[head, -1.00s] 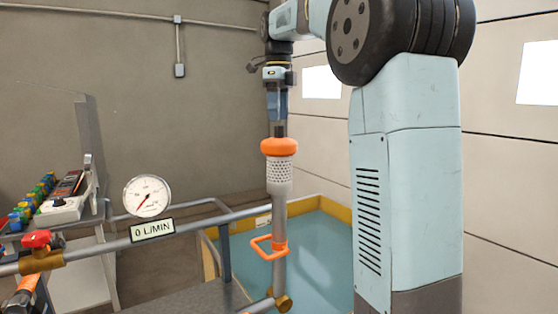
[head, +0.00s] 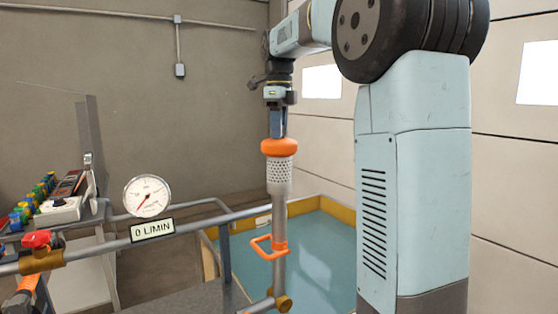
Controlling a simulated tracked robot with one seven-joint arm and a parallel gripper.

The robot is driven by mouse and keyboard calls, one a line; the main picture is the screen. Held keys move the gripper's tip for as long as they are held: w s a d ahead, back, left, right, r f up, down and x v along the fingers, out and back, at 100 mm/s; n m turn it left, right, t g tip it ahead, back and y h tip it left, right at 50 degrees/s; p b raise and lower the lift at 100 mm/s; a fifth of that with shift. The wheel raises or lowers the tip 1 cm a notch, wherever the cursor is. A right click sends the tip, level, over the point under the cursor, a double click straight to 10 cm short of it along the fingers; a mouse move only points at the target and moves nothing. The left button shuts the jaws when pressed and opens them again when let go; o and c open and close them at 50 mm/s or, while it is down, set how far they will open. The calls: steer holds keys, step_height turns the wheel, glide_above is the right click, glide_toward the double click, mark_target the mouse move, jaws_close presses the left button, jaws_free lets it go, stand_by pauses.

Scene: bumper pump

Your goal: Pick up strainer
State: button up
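The strainer (head: 280,171), a grey perforated cylinder under a rounded orange cap, stands upright at the top of a vertical grey pipe (head: 279,222). My gripper (head: 278,133) points straight down directly above the orange cap. Its dark fingers reach to about the top of the cap and hide the dark stem there. I cannot tell whether the fingers are closed on the stem or still apart.
A horizontal pipe carries a round gauge (head: 147,196), a "0 L/MIN" display (head: 152,230) and a red-handled valve (head: 37,241). An orange loop handle (head: 268,246) sits on the vertical pipe. A blue-floored basin with yellow edges (head: 335,207) lies behind.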

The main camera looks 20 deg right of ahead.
jaws_close()
steer(key=shift+r, duration=0.1)
stand_by(0.3)
